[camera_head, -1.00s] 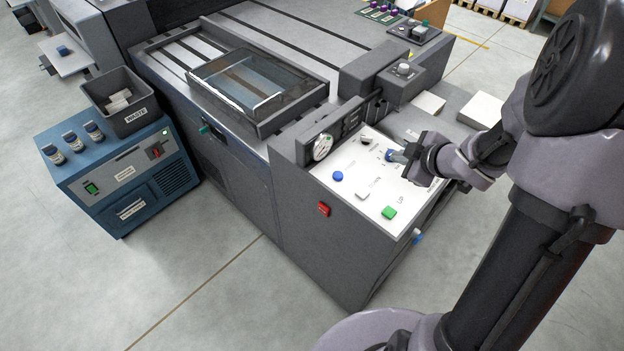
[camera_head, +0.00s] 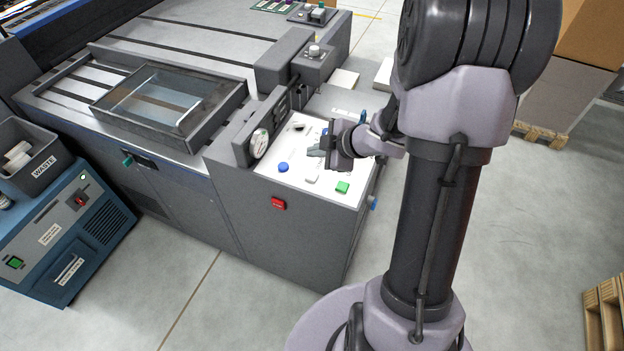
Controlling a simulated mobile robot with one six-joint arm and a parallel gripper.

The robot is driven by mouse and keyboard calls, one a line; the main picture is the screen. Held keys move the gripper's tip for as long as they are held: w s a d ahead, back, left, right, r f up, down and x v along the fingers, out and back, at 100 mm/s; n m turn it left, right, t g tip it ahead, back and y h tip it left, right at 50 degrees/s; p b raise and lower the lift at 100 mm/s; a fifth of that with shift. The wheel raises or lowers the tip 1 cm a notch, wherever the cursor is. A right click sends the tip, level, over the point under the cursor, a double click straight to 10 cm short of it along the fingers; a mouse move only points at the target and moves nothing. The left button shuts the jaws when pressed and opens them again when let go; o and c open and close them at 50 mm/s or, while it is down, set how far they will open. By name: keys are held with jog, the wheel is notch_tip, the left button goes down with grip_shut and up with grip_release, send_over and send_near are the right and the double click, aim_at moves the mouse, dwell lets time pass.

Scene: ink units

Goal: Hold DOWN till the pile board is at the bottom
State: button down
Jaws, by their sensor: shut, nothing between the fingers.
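The white control panel (camera_head: 262,173) sits on the near end of the grey machine. It carries a blue button (camera_head: 283,167), a white button (camera_head: 312,178) and a green button (camera_head: 342,187). A red button (camera_head: 278,203) is on the front face below. My gripper (camera_head: 315,152) is shut and empty, pointing left over the middle of the panel, just behind the white button in the picture. Whether it touches the panel I cannot tell. It hides part of the panel's far side. The button labels are too small to read. I cannot make out the pile board.
A round gauge (camera_head: 259,144) stands at the panel's back left. A glass-topped frame (camera_head: 165,100) lies on the machine. A blue cabinet (camera_head: 75,240) with a waste bin (camera_head: 38,165) is at left. A pallet (camera_head: 604,318) is at lower right. The floor in front is clear.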

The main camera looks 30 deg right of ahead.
aim_at(315, 177)
notch_tip(315, 177, down, 6)
jog(key=b, duration=0.5)
jog(key=shift+f, duration=0.1)
jog(key=shift+f, duration=0.15)
dwell(1.5)
jog(key=shift+f, duration=0.25)
jog(key=shift+f+b, duration=0.4)
jog(key=shift+f, duration=0.05)
dwell(0.5)
jog(key=shift+r, duration=0.1)
dwell(2.5)
jog(key=shift+r+p, duration=0.8)
jog(key=shift+p, duration=0.2)
notch_tip(315, 177, up, 5)
jog(key=p, duration=0.5)
jog(key=shift+r, duration=0.1)
